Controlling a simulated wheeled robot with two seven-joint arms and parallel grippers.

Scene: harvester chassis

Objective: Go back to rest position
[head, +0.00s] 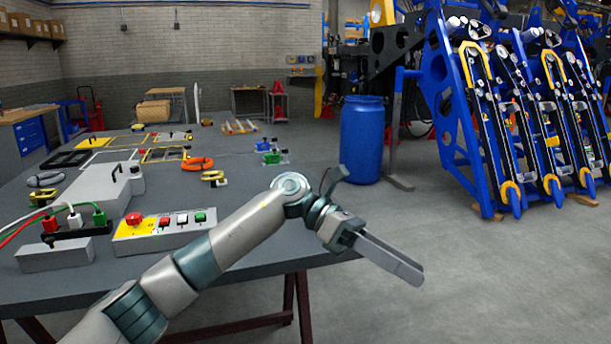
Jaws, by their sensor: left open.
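My left gripper (388,256) is in the head view, at the end of my left arm, which comes in from the lower left. It hangs past the right edge of the table, over the floor. Its two fingers point to the lower right; the jaws are open and hold nothing that I can see. My right gripper is not in view.
The grey table (255,240) carries a control box (160,232) with coloured buttons, plugs with cables, an orange coil (197,163) and several tools. A blue barrel (361,140) stands behind the gripper. The blue harvester chassis (450,90) is at right. The floor (480,270) there is clear.

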